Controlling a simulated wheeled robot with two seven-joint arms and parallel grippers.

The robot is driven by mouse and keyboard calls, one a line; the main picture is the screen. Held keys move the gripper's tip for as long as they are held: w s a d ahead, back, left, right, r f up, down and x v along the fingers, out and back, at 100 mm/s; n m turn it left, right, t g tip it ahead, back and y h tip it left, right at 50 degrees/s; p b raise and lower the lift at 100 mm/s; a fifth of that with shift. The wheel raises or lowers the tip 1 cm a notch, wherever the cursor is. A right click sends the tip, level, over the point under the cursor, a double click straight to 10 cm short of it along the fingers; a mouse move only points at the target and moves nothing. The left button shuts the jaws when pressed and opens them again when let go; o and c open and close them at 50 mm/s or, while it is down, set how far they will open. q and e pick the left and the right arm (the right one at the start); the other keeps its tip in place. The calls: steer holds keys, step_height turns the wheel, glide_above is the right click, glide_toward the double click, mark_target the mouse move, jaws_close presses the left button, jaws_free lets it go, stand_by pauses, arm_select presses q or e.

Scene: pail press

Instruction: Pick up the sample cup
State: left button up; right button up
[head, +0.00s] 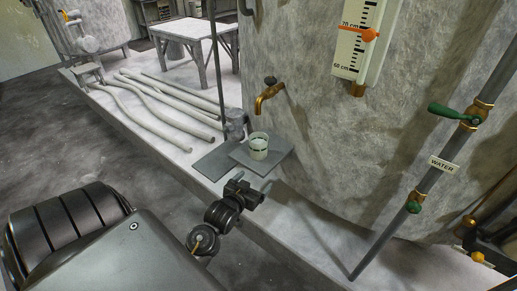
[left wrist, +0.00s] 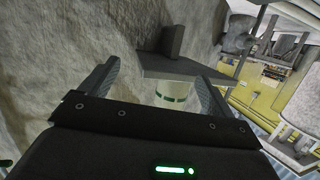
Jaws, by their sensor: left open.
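The sample cup (head: 258,146) is small and pale with a dark green band. It stands upright on a small grey plate (head: 274,166) below a brass tap (head: 269,95). My left gripper (head: 246,189) is in front of the plate, below the cup in the head view and apart from it. In the left wrist view the left gripper (left wrist: 158,75) is open, with one finger on each side of the picture. The cup (left wrist: 171,94) shows beyond and between them, with nothing held. My right gripper is out of view.
A large grey tank (head: 340,130) rises behind the cup. A level scale (head: 357,38) and a pipe with green-handled valves (head: 452,110) stand to the right. Pale hoses (head: 150,112) lie on the ledge at left. The ledge in front is mostly clear.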

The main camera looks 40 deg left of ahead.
mark_target(255, 151)
arm_select(q)
steer(key=a+r, duration=0.1)
steer(key=w+a+r+t+y, duration=0.1)
steer(key=r, duration=0.1)
steer(key=w+a+r+n+t, duration=0.1)
steer(key=shift+a+r, duration=0.25)
steer(key=shift+w+a+r+t+y, duration=0.1)
steer(key=shift+a+r+t+y, duration=0.2)
steer(key=shift+t, duration=0.1)
steer(key=shift+w+r, duration=0.1)
steer(key=shift+w, duration=0.05)
steer(key=p+x, duration=0.1)
steer(key=x, duration=0.4)
steer(key=shift+w, duration=0.15)
steer(key=shift+w+a, duration=0.15)
steer(key=shift+w, duration=0.2)
steer(key=p+x, duration=0.1)
steer(key=x, duration=0.3)
steer(key=shift+w+a+f+p, duration=0.2)
steer(key=shift+f+p, duration=0.05)
steer(key=shift+p, duration=0.1)
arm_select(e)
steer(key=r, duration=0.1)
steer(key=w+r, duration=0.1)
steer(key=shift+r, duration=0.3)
